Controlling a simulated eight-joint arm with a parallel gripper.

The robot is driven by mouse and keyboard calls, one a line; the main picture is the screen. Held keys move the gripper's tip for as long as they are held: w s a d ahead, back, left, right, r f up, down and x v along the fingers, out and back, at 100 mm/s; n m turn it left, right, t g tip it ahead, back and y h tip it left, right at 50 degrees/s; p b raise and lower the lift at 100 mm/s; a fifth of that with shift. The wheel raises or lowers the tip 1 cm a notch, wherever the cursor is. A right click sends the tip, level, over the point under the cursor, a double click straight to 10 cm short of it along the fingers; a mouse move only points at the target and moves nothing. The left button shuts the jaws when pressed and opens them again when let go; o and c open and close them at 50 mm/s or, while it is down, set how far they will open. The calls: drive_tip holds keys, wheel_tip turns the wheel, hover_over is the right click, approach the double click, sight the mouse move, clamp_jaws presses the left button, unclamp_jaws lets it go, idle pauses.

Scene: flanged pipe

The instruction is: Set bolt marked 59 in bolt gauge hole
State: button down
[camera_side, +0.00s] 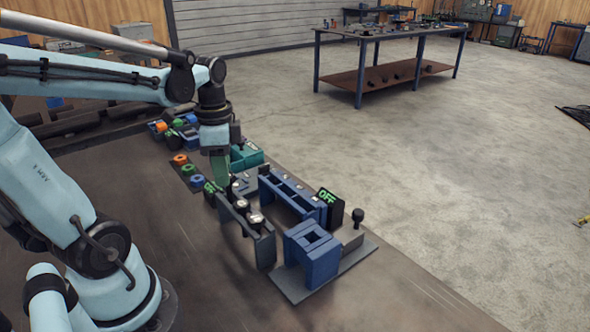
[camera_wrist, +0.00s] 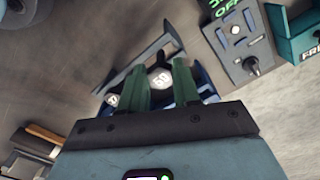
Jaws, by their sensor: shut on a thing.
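A bolt with a pale hex head marked 59 (camera_wrist: 160,78) shows in the wrist view between the green fingers of my gripper (camera_wrist: 160,70). The gripper is shut on it. In the side view my gripper (camera_side: 221,172) points down over the far end of a dark bolt rack (camera_side: 262,248); I cannot tell whether the bolt is clear of the rack. Another pale-headed bolt (camera_wrist: 112,100) shows left of the fingers. A grey block with round features (camera_wrist: 236,36) stands at upper right in the wrist view; I cannot tell whether it is the bolt gauge.
Blue frames (camera_side: 290,195) and a blue block with a square opening (camera_side: 312,252) stand right of the rack. A black OFF sign (camera_side: 330,206) stands by them. Coloured rings (camera_side: 188,169) and a teal box (camera_side: 246,157) lie near the gripper. The front tabletop is clear.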

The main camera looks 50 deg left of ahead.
wheel_tip(320, 180, up, 15)
drive_tip(key=shift+f, duration=0.2)
idle(1.1)
drive_tip(key=w+d+f+m, duration=0.3)
drive_tip(key=d+f, duration=0.1)
drive_tip(key=d, duration=0.6)
drive_tip(key=w+d+f+m, duration=0.3)
drive_tip(key=d+f, duration=0.2)
drive_tip(key=d, duration=0.4)
drive_tip(key=shift+w+d+f, duration=0.15)
drive_tip(key=shift+d+f, duration=0.15)
drive_tip(key=shift+d, duration=0.05)
drive_tip(key=shift+f, duration=1.15)
drive_tip(key=shift+f, duration=0.1)
drive_tip(key=shift+f, duration=1.6)
